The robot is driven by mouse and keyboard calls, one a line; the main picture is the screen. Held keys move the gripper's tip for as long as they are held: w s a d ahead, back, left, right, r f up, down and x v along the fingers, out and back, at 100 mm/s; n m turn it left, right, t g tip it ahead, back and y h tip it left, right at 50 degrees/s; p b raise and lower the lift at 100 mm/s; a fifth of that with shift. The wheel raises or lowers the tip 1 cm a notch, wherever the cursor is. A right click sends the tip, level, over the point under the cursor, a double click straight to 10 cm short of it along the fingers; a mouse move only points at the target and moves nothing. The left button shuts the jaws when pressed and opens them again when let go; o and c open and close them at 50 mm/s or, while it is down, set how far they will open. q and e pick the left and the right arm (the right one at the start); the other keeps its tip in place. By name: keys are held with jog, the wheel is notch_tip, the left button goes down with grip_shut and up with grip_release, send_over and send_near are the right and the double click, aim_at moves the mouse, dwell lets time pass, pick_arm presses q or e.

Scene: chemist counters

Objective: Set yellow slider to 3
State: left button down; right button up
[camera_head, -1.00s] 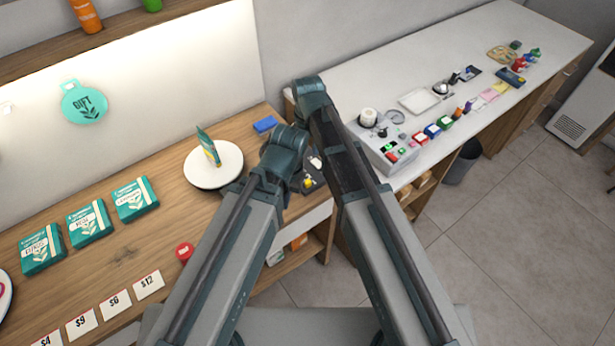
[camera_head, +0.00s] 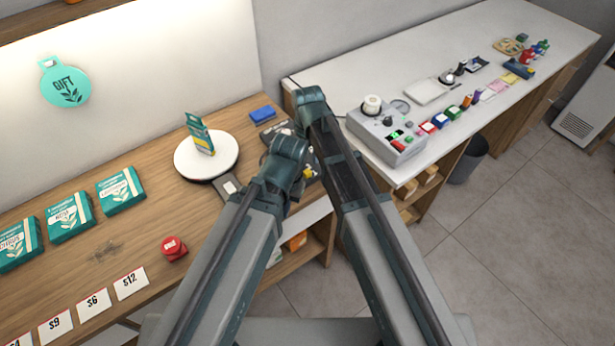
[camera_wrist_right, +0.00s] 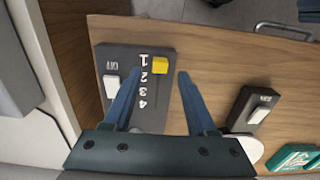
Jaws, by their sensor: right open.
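The yellow slider knob (camera_wrist_right: 160,65) sits beside the 1 on a dark panel (camera_wrist_right: 115,58) marked 1, 2, 3 and 4, seen upside down in the right wrist view. My right gripper (camera_wrist_right: 160,78) is open and empty, its fingertips either side of the picture area around the knob; I cannot tell how far above the panel they are. In the head view the panel (camera_head: 278,130) is mostly behind my arms, with a bit of yellow showing. My left gripper is not visible.
A white switch (camera_wrist_right: 111,87) is on the same panel. Another dark box with a white switch (camera_head: 230,186) adjoins the round white plate (camera_head: 190,165) bearing an upright packet. A blue block (camera_head: 262,114) lies behind. A red button (camera_head: 173,248) and teal boxes are left.

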aim_at(307, 171)
jog(key=shift+f+b, duration=1.4)
jog(key=shift+f, duration=0.5)
grip_shut()
